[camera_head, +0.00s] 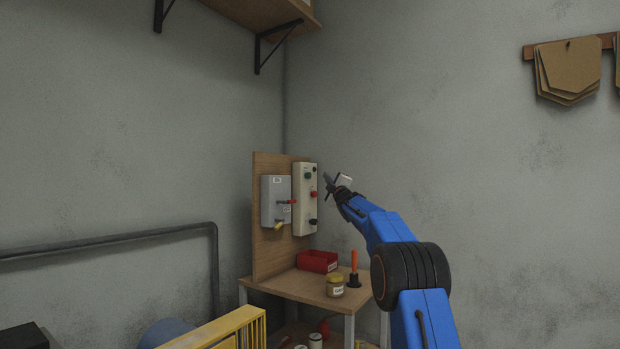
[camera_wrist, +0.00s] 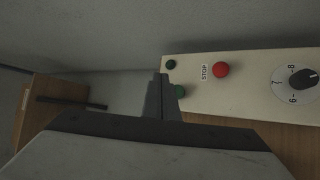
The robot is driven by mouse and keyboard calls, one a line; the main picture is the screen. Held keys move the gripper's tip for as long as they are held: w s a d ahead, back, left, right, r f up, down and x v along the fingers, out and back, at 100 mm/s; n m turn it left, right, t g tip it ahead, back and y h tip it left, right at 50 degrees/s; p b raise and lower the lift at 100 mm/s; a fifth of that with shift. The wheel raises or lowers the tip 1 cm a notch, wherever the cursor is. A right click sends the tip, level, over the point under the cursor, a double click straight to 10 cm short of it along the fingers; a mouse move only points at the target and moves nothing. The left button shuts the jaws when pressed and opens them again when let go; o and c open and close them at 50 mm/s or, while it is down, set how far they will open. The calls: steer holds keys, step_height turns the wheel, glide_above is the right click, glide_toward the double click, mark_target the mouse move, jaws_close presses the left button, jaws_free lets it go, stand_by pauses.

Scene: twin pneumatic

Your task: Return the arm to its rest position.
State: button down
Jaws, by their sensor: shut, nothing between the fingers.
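My blue arm reaches up from the lower right in the head view, and my gripper (camera_head: 328,184) is at its end, just right of the pale control box. In the wrist view my gripper (camera_wrist: 162,78) is shut and empty, its fingertips together near the control box's end. The control box (camera_head: 304,218) is mounted on an upright wooden board (camera_head: 268,164). In the wrist view the control box (camera_wrist: 245,75) shows green buttons, a red button (camera_wrist: 221,69) beside a STOP label, and a black dial (camera_wrist: 302,78). Whether the fingers touch the box cannot be told.
A grey box (camera_head: 275,190) with red and yellow handles hangs left on the board. On the bench (camera_head: 295,284) stand a red bin (camera_head: 318,262), a jar (camera_head: 335,287) and an orange-handled tool (camera_head: 354,262). A wall shelf (camera_head: 262,12) is above.

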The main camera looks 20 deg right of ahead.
stand_by(0.4)
steer(key=s+a+f+m+g+h, duration=0.1)
steer(key=s+a+f+m+g, duration=0.3)
steer(key=s, duration=0.6)
steer(key=s+a+f+m+g, duration=0.2)
steer(key=s+a+f, duration=0.25)
steer(key=s, duration=0.45)
steer(key=s+a+f+m+g+h, duration=0.1)
steer(key=s+a+f+m+g, duration=0.3)
steer(key=s, duration=0.6)
steer(key=s+a+f+m+g+y, duration=0.1)
steer(key=s+a+f, duration=0.3)
steer(key=s+f, duration=0.8)
steer(key=s+a+f+m+g+y, duration=0.1)
steer(key=s+a+f+g, duration=0.3)
steer(key=s+f, duration=0.9)
steer(key=s+a+f+m+g+y, duration=0.1)
steer(key=s+a+f+g, duration=0.2)
steer(key=s+f, duration=0.9)
steer(key=s+a, duration=0.2)
steer(key=s, duration=0.9)
steer(key=shift+f+m+y, duration=0.3)
